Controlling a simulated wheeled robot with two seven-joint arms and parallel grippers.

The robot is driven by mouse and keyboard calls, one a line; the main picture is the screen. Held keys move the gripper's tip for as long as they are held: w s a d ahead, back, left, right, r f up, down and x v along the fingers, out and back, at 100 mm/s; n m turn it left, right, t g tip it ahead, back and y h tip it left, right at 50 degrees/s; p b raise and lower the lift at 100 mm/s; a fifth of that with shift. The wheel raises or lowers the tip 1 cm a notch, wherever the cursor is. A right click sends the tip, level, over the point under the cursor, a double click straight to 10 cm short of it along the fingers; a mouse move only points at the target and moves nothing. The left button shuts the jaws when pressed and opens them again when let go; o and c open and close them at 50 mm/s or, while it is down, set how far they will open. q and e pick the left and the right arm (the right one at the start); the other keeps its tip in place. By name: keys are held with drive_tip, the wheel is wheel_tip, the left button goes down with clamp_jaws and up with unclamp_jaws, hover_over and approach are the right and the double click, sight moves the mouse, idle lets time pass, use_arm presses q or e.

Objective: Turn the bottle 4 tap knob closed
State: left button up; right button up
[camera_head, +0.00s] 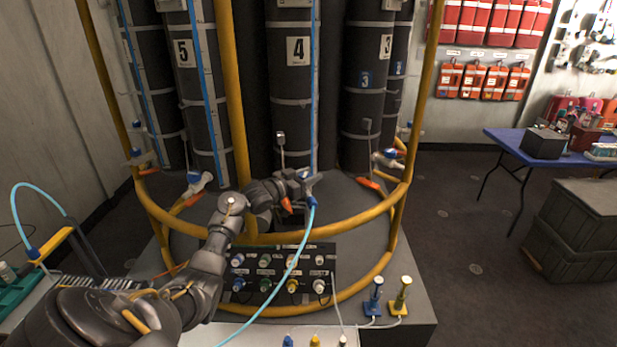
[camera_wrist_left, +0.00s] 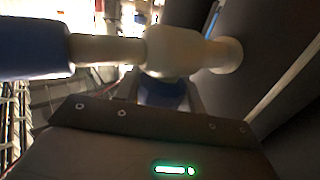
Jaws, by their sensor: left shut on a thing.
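Bottle 4 (camera_head: 291,85) is a tall dark cylinder with a white number label, standing behind the yellow rail. Its tap (camera_head: 304,176) is at the bottle's lower end, partly hidden by my left gripper. My left gripper (camera_head: 295,189) reaches in from the left and is at this tap. In the left wrist view the pale tap body (camera_wrist_left: 175,52) crosses above the gripper. A dark blue knob (camera_wrist_left: 165,93) sits between the fingers, which are shut on it. Its turned angle cannot be told. My right gripper is not in view.
A yellow rail (camera_head: 330,233) curves around the bottles, under my left arm. A light blue hose (camera_head: 297,262) hangs from the tap, past a black panel (camera_head: 268,287) of several knobs. Bottle 5 (camera_head: 190,85) stands left. A blue table (camera_head: 510,142) and grey crate (camera_head: 575,235) stand right.

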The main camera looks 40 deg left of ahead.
use_arm(q)
drive_tip(key=o, duration=1)
drive_tip(key=b+v, duration=0.2)
drive_tip(key=v, duration=0.8)
drive_tip(key=shift+s, duration=0.4)
drive_tip(key=shift+c, duration=0.2)
